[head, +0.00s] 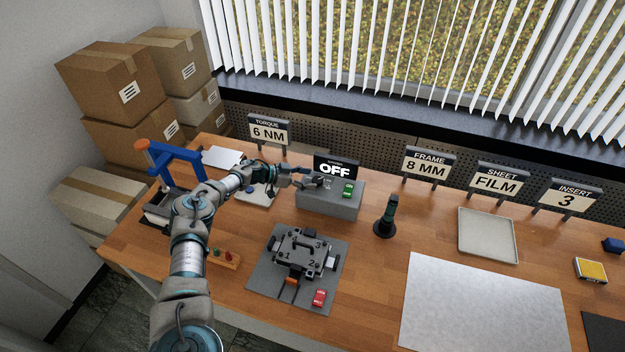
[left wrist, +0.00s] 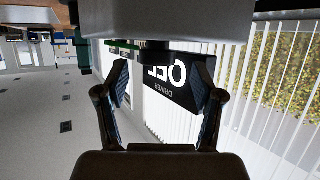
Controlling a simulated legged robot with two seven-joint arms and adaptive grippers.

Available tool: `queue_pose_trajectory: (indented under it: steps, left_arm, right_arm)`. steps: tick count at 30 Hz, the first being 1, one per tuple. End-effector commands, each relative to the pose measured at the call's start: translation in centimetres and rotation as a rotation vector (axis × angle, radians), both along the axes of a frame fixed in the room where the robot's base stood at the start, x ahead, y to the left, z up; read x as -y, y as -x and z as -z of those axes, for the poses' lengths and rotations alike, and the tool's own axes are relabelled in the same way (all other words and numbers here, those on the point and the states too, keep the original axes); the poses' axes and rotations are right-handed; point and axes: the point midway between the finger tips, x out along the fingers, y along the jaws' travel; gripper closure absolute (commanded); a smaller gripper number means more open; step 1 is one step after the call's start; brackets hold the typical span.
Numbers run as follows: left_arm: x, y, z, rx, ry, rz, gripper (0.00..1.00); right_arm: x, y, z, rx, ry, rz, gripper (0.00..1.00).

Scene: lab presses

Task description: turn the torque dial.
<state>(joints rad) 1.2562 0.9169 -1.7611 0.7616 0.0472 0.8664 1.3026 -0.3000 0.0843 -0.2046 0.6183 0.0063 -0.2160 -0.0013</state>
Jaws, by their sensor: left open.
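The grey driver box (head: 330,200) stands at the back middle of the bench, with a black display (head: 335,168) reading OFF and green buttons (head: 348,190) on top. My left gripper (head: 312,178) is over the left part of the box top. In the left wrist view the box (left wrist: 165,20) is upside down, and a short dark knob (left wrist: 155,52), which looks like the torque dial, stands out from its face. The open fingers (left wrist: 160,88) are on either side of the knob's line, with visible gaps. In the head view the gripper partly hides the dial.
A sign (head: 268,132) reads TORQUE 6 NM. A blue press frame (head: 175,165) stands left of my arm.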

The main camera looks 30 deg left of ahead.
Motion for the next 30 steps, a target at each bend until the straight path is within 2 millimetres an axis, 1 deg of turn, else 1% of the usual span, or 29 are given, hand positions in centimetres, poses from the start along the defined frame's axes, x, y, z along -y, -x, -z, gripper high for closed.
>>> queue_pose_trajectory:
  steps: [1,6,9,12,18,30]
  left_arm:
    - [-0.9,0.8,-0.5,0.001,-0.001,-0.003,0.32]
    - [-3.7,3.3,-1.8,0.000,0.000,-0.004,0.32]
    - [-4.9,4.6,-2.4,-0.001,0.000,-0.003,0.32]
    - [-5.8,5.4,-2.9,-0.002,0.001,-0.003,0.32]
    - [-6.4,6.2,-3.3,-0.004,0.000,0.000,0.32]
    - [-6.5,6.2,-3.4,-0.003,-0.001,-0.001,0.32]
  right_arm:
    - [-0.1,0.0,0.0,0.000,-0.001,0.000,0.60]
    - [-0.1,0.0,0.0,0.000,-0.001,0.001,0.60]
    - [-0.2,0.0,0.0,-0.001,-0.001,0.001,0.60]
    - [-0.2,0.0,0.0,-0.001,-0.001,0.001,0.60]
    - [-0.1,0.0,0.0,-0.001,-0.002,0.001,0.60]
    - [-0.3,-0.1,0.0,-0.001,-0.001,0.002,0.60]
